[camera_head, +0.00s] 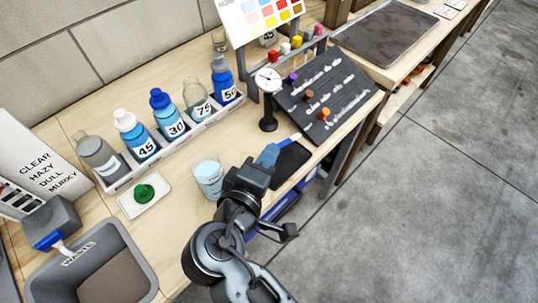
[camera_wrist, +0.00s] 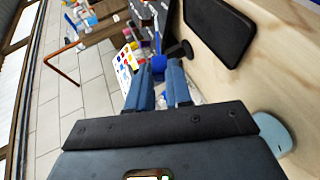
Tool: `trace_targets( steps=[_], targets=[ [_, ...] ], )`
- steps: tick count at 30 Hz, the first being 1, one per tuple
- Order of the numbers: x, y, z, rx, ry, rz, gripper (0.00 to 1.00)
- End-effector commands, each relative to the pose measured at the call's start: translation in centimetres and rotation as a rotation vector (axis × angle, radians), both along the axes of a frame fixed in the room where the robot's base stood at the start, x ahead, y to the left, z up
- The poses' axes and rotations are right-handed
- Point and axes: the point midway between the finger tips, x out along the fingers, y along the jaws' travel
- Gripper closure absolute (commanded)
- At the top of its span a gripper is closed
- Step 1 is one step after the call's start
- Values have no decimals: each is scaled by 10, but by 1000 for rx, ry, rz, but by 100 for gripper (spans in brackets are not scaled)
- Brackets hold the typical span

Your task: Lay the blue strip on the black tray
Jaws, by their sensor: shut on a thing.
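My gripper (camera_head: 270,155) has blue fingers and is shut on the blue strip (camera_head: 293,138), whose thin end sticks out past the fingertips toward the upper right. The black tray (camera_head: 291,162) is a small dark flat piece on the bench, just right of and below the fingers. In the wrist view the fingertips (camera_wrist: 160,72) have a blue piece between them, and the black tray (camera_wrist: 220,28) lies to the upper right, bare. The strip appears held above the bench beside the tray; its gripped part is hidden.
A clear cup (camera_head: 208,178) stands just left of my gripper. A dial gauge (camera_head: 268,95) on a black stand is behind it. A bottle rack (camera_head: 170,148), a dark sloped board (camera_head: 328,97) and a grey waste bin (camera_head: 105,238) stand around. The bench's front edge is close.

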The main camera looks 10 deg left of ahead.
Motion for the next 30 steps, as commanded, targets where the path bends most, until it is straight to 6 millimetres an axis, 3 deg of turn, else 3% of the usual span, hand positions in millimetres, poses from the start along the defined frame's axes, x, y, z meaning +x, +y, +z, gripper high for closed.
trace_targets(
  steps=[15,28,29,30],
  targets=[
    [0,0,-48,1,2,-1,100],
    [0,0,-52,1,2,-1,100],
    [0,0,-52,1,2,-1,80],
    [0,0,-52,1,2,-1,76]
  ],
)
